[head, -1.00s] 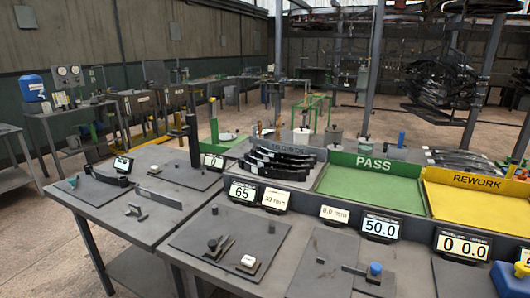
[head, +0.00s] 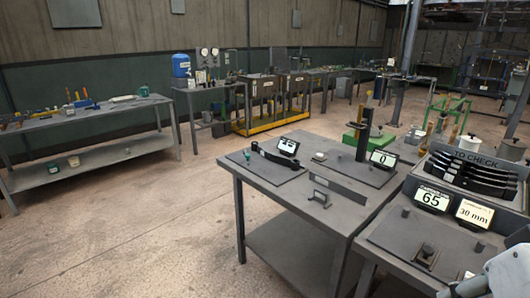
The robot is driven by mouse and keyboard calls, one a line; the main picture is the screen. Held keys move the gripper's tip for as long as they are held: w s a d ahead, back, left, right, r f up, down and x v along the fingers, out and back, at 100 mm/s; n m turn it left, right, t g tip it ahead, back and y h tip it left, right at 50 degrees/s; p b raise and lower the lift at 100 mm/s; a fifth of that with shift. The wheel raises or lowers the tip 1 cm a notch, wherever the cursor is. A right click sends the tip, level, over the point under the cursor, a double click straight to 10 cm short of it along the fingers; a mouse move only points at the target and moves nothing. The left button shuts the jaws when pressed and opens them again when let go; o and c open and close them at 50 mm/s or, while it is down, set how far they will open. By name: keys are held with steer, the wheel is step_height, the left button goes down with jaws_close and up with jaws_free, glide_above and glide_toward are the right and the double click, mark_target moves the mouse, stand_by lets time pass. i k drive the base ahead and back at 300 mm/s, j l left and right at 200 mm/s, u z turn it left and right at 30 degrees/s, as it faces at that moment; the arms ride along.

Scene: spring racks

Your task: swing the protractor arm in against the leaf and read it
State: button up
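A dark curved leaf (head: 278,158) lies on a dark plate (head: 258,174) at the far left corner of the grey table. A small display (head: 288,147) stands behind it, its reading too small to make out. A small teal-topped piece (head: 247,155) stands by the leaf's left end; I cannot tell whether it belongs to the protractor arm. A pale part of my arm enters at the bottom right corner, well away from the leaf. My gripper's fingers cannot be made out.
A tall dark post stand (head: 363,138) with a display showing 0 (head: 383,158) is right of the leaf. Several leaves (head: 470,176) sit in the TO CHECK rack. Displays read 65 (head: 432,197) and 30 mm (head: 474,213). Open floor (head: 130,230) lies left of the table.

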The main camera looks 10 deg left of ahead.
mark_target(247, 157)
steer(key=i+j+u, duration=0.1)
steer(key=j, duration=0.3)
steer(key=i+j+u, duration=0.1)
steer(key=i+j, duration=0.4)
steer(key=j, duration=0.25)
steer(key=u, duration=0.05)
